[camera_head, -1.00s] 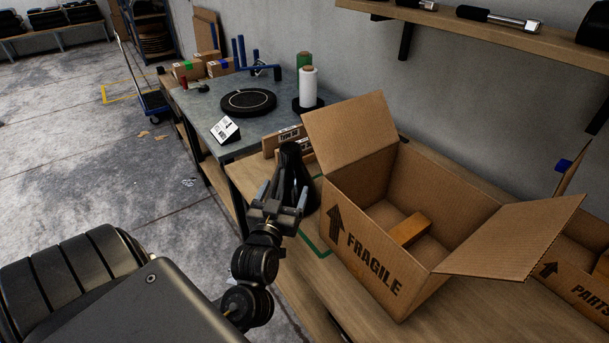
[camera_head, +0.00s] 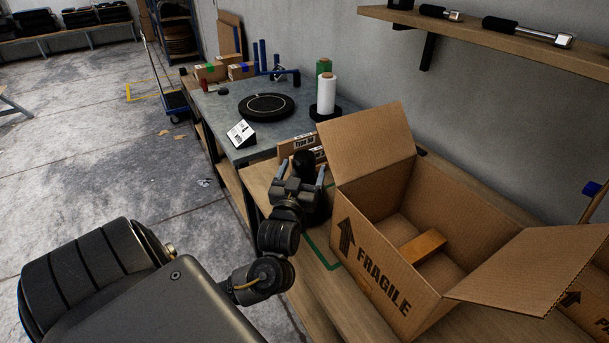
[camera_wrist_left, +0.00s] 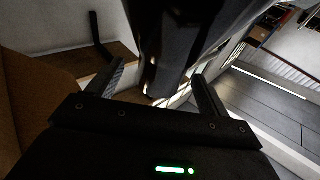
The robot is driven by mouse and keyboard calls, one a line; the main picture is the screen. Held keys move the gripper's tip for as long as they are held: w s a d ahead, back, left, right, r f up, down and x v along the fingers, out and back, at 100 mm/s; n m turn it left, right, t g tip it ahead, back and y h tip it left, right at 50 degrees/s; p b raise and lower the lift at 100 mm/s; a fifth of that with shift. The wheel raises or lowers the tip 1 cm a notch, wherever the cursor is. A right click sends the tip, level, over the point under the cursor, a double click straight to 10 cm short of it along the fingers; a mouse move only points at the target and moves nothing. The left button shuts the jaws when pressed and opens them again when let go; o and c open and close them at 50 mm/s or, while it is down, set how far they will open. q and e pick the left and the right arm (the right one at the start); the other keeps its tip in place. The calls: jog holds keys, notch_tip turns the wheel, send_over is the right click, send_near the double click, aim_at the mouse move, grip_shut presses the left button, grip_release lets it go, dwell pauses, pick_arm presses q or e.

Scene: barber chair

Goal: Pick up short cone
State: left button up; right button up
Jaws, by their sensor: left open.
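The short cone is black; in the head view its rounded top (camera_head: 303,161) shows between the fingers of my left gripper (camera_head: 301,176). Its lower body is mostly hidden behind the gripper. It stands on the wooden bench, left of the open cardboard box. In the left wrist view, a large dark glossy shape, apparently the cone (camera_wrist_left: 180,45), fills the space between and beyond the two spread fingers of the left gripper (camera_wrist_left: 157,85). The gripper is open, with its fingers on either side of the cone; contact cannot be told. My right gripper is not in view.
The open FRAGILE box (camera_head: 385,278) stands close to the right of the gripper, with an orange-brown block (camera_head: 422,246) inside. Small label boards (camera_head: 297,147) are just behind the cone. A grey table (camera_head: 222,112) carries a black disc (camera_head: 266,105) and a white roll (camera_head: 327,95).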

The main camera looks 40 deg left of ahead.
aim_at(306, 157)
pick_arm(q)
jog(key=x, duration=0.5)
jog(key=shift+s, duration=0.1)
jog(key=shift+r, duration=0.1)
jog(key=c, duration=1.7)
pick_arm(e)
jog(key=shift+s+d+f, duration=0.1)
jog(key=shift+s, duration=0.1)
pick_arm(q)
jog(key=shift+r, duration=0.1)
